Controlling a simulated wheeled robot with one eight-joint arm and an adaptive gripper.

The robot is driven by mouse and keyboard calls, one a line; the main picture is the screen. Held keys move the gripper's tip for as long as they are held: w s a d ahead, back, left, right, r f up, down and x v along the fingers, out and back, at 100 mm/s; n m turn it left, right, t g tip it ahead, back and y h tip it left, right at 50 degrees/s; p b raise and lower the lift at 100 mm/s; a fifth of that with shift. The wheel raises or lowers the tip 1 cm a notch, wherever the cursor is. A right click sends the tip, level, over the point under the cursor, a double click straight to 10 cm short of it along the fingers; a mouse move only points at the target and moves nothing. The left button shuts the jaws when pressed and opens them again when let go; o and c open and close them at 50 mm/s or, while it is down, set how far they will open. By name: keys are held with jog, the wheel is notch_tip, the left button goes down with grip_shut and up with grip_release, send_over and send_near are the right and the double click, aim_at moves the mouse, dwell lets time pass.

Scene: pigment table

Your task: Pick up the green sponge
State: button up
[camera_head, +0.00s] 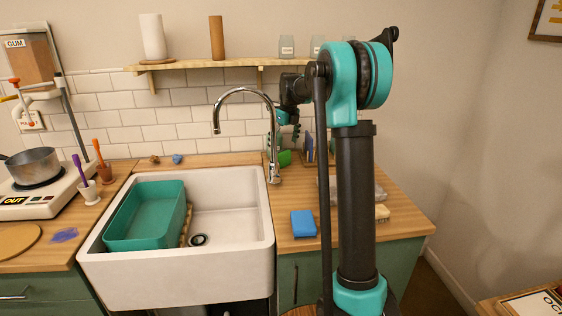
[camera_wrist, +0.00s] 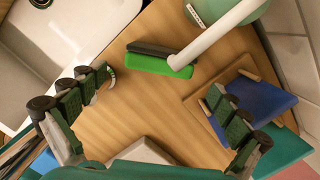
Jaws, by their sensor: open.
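The green sponge (camera_head: 285,158) lies on the wooden counter behind the faucet in the head view, partly hidden by the faucet and my arm. In the wrist view the sponge (camera_wrist: 178,70) is a green block with a dark layer along one long side. A pale rod overlaps its right end; I cannot tell whether they touch. My gripper (camera_head: 290,122) is above the counter near the sponge in the head view. In the wrist view my gripper (camera_wrist: 162,84) is open and empty, its fingers wide apart, with the sponge beyond them and between them.
The chrome faucet (camera_head: 274,174) stands close to the sponge. The white sink (camera_head: 225,262) holds a teal tub (camera_head: 147,237). A blue sponge (camera_head: 303,223) lies on the front counter. A shelf (camera_head: 215,64) hangs above.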

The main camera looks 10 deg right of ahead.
aim_at(281, 153)
jog(key=f, duration=0.3)
jog(key=w+a+f, duration=0.1)
jog(key=f, duration=0.1)
jog(key=shift+d, duration=0.1)
jog(key=c, duration=0.8)
jog(key=shift+o, duration=0.2)
jog(key=shift+r, duration=0.15)
